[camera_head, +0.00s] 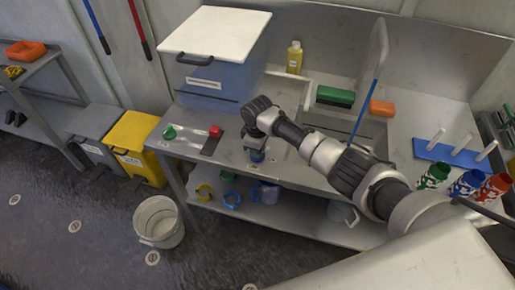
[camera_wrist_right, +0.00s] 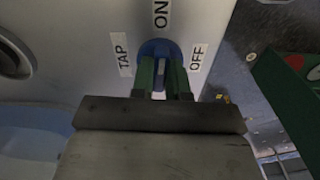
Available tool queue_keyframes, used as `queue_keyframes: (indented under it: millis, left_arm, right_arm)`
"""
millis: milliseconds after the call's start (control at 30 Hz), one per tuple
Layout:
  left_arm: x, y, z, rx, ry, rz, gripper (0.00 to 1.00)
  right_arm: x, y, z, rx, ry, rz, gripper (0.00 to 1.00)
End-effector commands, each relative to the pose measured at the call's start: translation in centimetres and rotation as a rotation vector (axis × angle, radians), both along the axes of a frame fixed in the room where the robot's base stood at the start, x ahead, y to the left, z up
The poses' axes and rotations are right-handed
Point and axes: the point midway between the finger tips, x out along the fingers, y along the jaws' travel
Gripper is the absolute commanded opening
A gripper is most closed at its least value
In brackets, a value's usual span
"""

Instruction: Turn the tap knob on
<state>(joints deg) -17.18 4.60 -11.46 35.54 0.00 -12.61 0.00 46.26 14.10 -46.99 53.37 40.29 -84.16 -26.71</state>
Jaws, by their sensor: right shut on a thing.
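The blue tap knob (camera_wrist_right: 158,47) is on a grey panel, with labels reading TAP on its left, ON above and OFF on its right. In the wrist view the green fingers of my right gripper (camera_wrist_right: 162,75) are shut on the knob from both sides. The fingers hide part of the knob, so I cannot tell which way it points. My left gripper is in neither view.
A green knob (camera_head: 169,132) and a red button (camera_head: 215,131) sit on the bench left of the tap. A blue box with a white lid (camera_head: 218,30) stands behind. A white bucket (camera_head: 159,222) and yellow bin (camera_head: 134,140) stand on the floor.

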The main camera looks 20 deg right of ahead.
Motion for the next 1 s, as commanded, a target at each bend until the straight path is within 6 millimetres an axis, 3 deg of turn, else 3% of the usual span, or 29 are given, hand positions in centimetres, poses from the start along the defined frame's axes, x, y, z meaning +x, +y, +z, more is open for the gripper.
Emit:
queue_keyframes:
  millis: [733, 767, 900, 1000]
  left_arm:
    - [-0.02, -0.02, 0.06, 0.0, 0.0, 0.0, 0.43]
    - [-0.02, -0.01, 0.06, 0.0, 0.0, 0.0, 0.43]
    - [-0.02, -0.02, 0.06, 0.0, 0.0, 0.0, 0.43]
    - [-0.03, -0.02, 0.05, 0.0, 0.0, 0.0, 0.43]
  right_arm:
    - [0.21, 0.1, 0.26, 0.003, -0.007, 0.088, 0.0]
    - [0.21, 0.1, 0.26, 0.003, -0.007, 0.088, 0.18]
    - [0.16, 0.09, 0.2, 0.003, -0.006, 0.087, 0.39]
    - [0.11, 0.06, 0.14, 0.002, -0.004, 0.087, 0.4]
